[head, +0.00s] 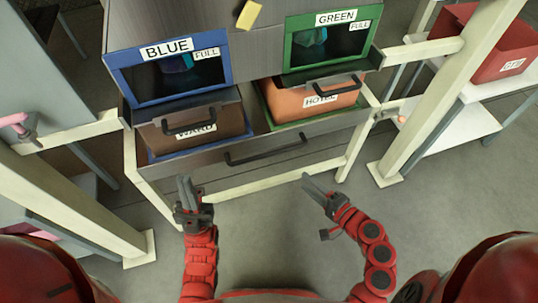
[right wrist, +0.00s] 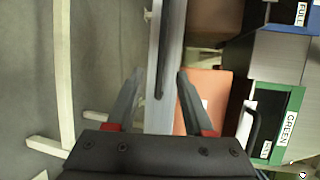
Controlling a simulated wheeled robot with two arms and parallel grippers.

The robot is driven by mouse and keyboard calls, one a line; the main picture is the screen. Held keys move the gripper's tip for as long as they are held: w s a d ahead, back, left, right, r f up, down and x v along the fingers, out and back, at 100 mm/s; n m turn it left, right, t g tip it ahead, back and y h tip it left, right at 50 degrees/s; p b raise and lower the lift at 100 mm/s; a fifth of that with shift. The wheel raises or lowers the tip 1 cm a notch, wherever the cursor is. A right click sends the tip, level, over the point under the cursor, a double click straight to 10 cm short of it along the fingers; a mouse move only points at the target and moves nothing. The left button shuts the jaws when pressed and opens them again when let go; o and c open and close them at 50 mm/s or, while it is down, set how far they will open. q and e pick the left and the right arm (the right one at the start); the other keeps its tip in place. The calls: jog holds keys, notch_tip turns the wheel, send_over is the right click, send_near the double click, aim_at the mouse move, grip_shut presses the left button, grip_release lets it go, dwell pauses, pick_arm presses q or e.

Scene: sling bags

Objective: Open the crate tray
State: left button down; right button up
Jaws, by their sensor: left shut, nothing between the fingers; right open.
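The crate tray (head: 300,148) is a wide grey tray with a long black handle (head: 266,150) on its front, low in a white frame. It bears a brown crate (head: 215,124) lettered WARD and an orange crate (head: 318,103) lettered HOTEL. My left gripper (head: 186,184) is shut and empty, in front of the tray's left part. My right gripper (head: 309,181) is open and empty, in front of the tray and right of its handle. In the right wrist view the open fingers (right wrist: 158,78) point toward the tray front (right wrist: 172,62), with the dark handle showing beyond them.
Blue-framed (head: 109,70) and green-framed (head: 288,62) bins marked FULL stand above the crates. White posts (head: 425,100) flank the station. A red bin (head: 487,42) stands on a white table at right. The grey floor (head: 255,225) before the tray is clear.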

aim_at(271, 155)
jog(key=x, duration=1.7)
jog(key=shift+a+r, duration=0.15)
jog(key=shift+a, duration=0.35)
jog(key=shift+c, duration=0.3)
grip_shut()
